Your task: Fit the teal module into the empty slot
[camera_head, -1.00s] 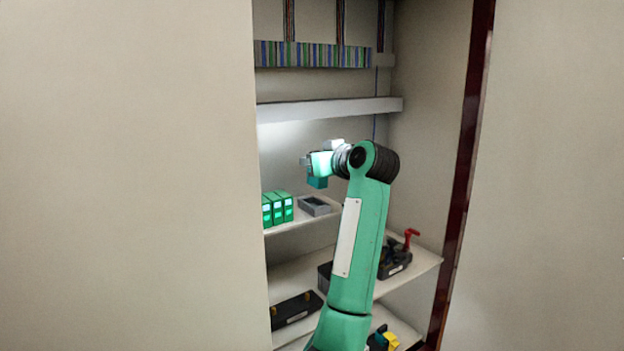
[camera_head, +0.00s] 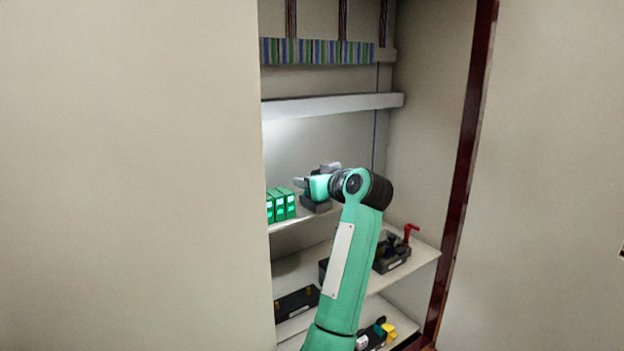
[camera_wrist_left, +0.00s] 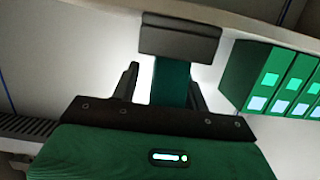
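The teal module (camera_wrist_left: 171,82) stands upright in line with the grey slot holder (camera_head: 316,204), which also shows in the left wrist view (camera_wrist_left: 180,36). Its lower end meets the holder; how deep it sits I cannot tell. My left gripper (camera_head: 316,184) is around the module, and its two fingers (camera_wrist_left: 165,82) stand apart on either side. A bright gap shows between one finger and the module, so the gripper looks open. In the head view the gripper hides most of the module. My right gripper is not in view.
Several green modules (camera_head: 281,205) stand in a row left of the holder, close to my gripper. A lit shelf (camera_head: 335,106) lies above. Lower shelves hold a dark tray (camera_head: 297,303) and a box with a red handle (camera_head: 392,253). A wall covers the left.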

